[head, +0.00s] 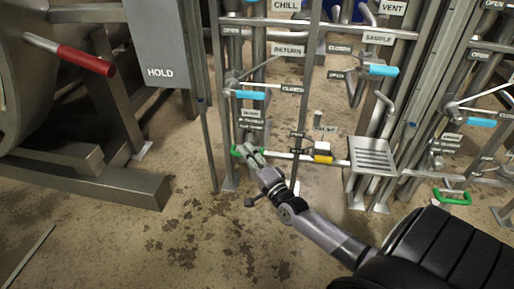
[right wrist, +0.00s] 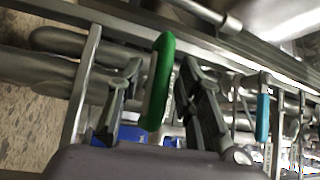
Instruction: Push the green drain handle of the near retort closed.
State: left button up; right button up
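A green drain handle (head: 235,152) sits low on the pipe frame, left of centre in the head view. My right gripper (head: 249,150) reaches it from below right and covers part of it. In the right wrist view the green handle (right wrist: 160,82) stands between the two spread fingers of my right gripper (right wrist: 160,88). The fingers are apart, with a gap on the left side; the right finger is close to the handle, and I cannot tell if it touches. A second green handle (head: 453,197) is at the right, away from the gripper. My left gripper is not in view.
Blue handles (head: 250,95) (head: 383,71) and a yellow handle (head: 323,159) are on nearby pipes. Upright posts flank the green handle. A grey HOLD panel (head: 160,45) and a red lever (head: 86,61) are at upper left. The stained floor (head: 190,235) in front is free.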

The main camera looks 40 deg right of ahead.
jog(key=s+f, duration=0.1)
jog(key=s, duration=1)
jog(key=shift+a+f, duration=0.2)
jog(key=shift+a, duration=0.15)
